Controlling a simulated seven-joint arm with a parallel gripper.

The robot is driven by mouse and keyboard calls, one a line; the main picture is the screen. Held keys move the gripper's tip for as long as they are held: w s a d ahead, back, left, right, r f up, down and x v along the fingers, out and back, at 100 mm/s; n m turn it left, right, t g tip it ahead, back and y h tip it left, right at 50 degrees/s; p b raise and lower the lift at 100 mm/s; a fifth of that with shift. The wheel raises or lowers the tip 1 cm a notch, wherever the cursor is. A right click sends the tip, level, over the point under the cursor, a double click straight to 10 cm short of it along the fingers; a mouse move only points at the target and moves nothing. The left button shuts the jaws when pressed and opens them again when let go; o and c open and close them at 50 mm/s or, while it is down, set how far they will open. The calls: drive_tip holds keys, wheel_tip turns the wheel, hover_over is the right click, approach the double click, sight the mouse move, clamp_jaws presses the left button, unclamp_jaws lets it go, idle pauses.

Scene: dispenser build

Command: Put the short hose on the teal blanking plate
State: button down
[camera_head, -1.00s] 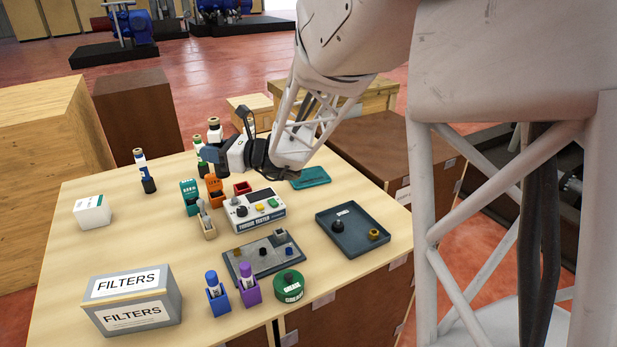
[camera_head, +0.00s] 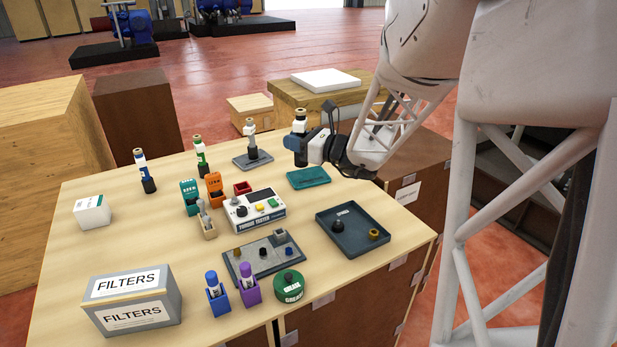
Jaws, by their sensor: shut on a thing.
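My gripper (camera_head: 300,144) is shut on an upright dark piece with a white band and a brassy top, which I take to be the short hose (camera_head: 300,118). The jaws hold it around its dark lower part. In the picture, its lower end shows just above the far edge of the teal blanking plate (camera_head: 308,180). I cannot tell the exact height or depth between them. The plate lies flat on the table, with nothing seen resting on it.
A grey piece (camera_head: 251,143) stands on a grey plate left of my gripper. Green-banded (camera_head: 201,158) and blue-banded (camera_head: 144,172) pieces stand further left. A white tester (camera_head: 255,212) and a dark tray (camera_head: 352,233) lie nearer. The table between the filters box (camera_head: 132,300) and white box (camera_head: 92,210) is clear.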

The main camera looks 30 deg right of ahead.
drive_tip(key=s+d+h, duration=0.1)
drive_tip(key=s+d, duration=0.1)
drive_tip(key=d, duration=0.3)
wheel_tip(320, 180, down, 9)
drive_tip(key=shift+a+r+m+t, duration=0.15)
drive_tip(key=shift+a+m+t, duration=0.15)
drive_tip(key=shift+m, duration=0.1)
drive_tip(key=shift+w+d, duration=0.1)
hover_over(304, 174)
drive_tip(key=shift+d+f, duration=0.1)
drive_tip(key=shift+f, duration=0.6)
idle(0.4)
drive_tip(key=shift+f, duration=1.8)
drive_tip(key=shift+f, duration=0.15)
drive_tip(key=c, duration=0.9)
unclamp_jaws()
